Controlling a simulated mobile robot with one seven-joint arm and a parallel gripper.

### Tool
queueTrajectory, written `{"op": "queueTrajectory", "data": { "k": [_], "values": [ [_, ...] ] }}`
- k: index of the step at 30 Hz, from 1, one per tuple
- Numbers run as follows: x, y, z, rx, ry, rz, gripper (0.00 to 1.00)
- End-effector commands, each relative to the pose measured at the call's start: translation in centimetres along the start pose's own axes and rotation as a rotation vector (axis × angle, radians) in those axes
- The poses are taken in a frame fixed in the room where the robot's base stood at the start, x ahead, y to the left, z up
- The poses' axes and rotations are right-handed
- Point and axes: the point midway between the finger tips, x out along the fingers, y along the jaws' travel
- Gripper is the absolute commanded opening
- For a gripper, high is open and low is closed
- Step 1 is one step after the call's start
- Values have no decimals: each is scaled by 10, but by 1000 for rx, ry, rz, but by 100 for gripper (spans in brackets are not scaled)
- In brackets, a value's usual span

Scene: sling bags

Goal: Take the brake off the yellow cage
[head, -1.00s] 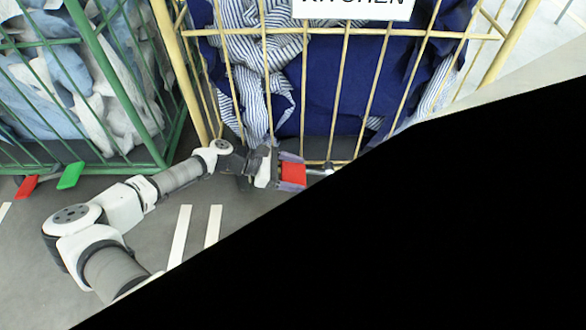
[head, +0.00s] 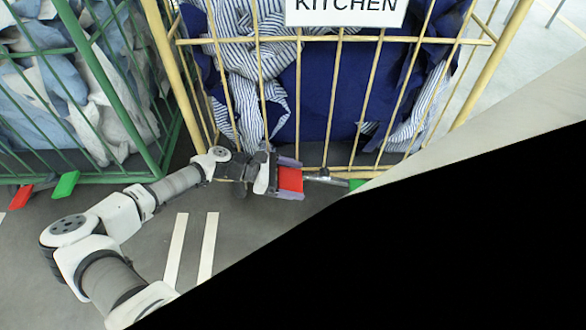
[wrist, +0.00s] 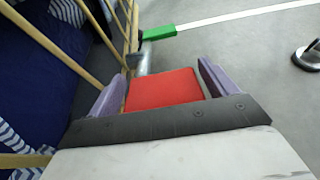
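The yellow cage (head: 330,38) has a KITCHEN sign (head: 345,10) and stands in the middle of the head view. Its red pedal (head: 290,180) is at the lower front edge; it also shows in the wrist view (wrist: 163,90). Its green pedal (head: 357,184) lies to the right, beyond the red one in the wrist view (wrist: 158,31). My gripper (wrist: 160,85) is open, with one purple finger on each side of the red pedal. The fingers are very close to its sides; I cannot tell if they touch. The pedal's tilt is unclear.
A green cage (head: 80,90) with pale cloth stands to the left, with its own red (head: 18,196) and green (head: 66,185) pedals. A caster (wrist: 308,55) shows at the right of the wrist view. A black area hides the head view's lower right.

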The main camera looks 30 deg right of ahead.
Motion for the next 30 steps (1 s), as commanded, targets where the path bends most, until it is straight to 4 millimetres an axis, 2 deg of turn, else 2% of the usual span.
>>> {"op": "queueTrajectory", "data": {
  "k": [4,7,15,21,25,30],
  "values": [
    [-7,1,0,0,3,3,85],
    [-20,1,1,-1,2,4,85],
    [-81,1,2,-1,2,5,85],
    [-117,1,2,0,-1,1,85],
    [-130,1,1,0,0,-1,85],
    [-136,1,1,1,-1,-3,85]
  ]
}}
